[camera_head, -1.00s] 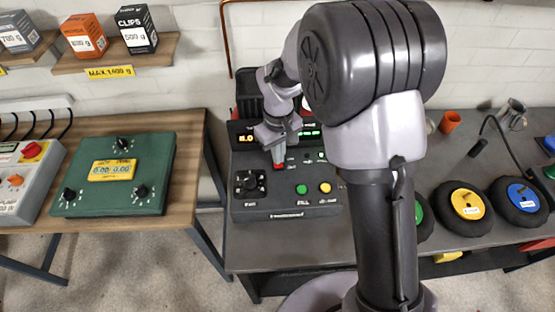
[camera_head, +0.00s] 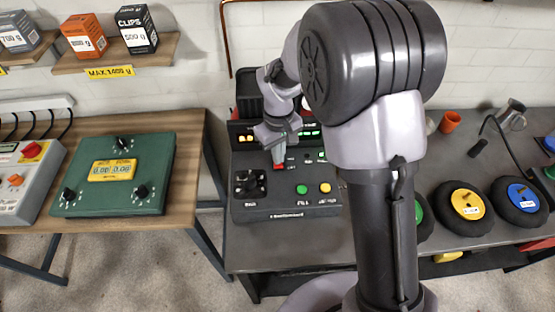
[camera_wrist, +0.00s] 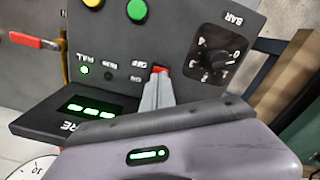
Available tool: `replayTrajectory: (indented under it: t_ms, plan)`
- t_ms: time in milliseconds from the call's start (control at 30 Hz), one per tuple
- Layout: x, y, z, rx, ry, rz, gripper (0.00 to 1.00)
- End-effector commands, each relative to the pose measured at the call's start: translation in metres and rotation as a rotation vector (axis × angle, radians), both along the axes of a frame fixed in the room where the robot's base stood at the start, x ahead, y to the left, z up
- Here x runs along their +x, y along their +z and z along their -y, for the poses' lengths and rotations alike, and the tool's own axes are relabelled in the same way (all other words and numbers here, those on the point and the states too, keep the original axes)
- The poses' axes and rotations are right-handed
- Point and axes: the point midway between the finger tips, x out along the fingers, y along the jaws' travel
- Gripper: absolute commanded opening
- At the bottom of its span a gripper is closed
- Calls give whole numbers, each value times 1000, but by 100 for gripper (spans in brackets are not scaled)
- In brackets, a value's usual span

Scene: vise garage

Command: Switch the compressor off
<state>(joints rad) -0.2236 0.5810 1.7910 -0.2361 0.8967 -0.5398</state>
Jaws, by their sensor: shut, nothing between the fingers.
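The compressor's dark control panel (camera_head: 290,205) stands on the grey bench in the head view. Its red switch (camera_head: 279,167) sits near the panel's middle and also shows in the wrist view (camera_wrist: 160,69), next to the ON and OFF labels. My gripper (camera_head: 278,157) is shut and empty, its tips right at the switch. In the wrist view the closed fingers (camera_wrist: 158,90) cover part of the switch. I cannot tell which way it is set. The green display (camera_wrist: 90,108) is lit, as is the small lamp by FULL (camera_wrist: 84,69).
The panel also carries a black BAR dial (camera_wrist: 215,55), a green button (camera_head: 302,189) and a yellow button (camera_head: 325,188). A red-handled lever (camera_wrist: 35,41) shows in the wrist view. A green box (camera_head: 115,178) is on the wooden table; wheels (camera_head: 466,207) are at right.

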Motion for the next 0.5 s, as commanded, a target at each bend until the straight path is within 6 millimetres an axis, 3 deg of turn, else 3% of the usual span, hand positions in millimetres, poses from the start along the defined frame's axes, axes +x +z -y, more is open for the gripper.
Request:
replayTrajectory:
  t_ms: [500]
  plan:
    - [0,-7,0,0,0,0,0]
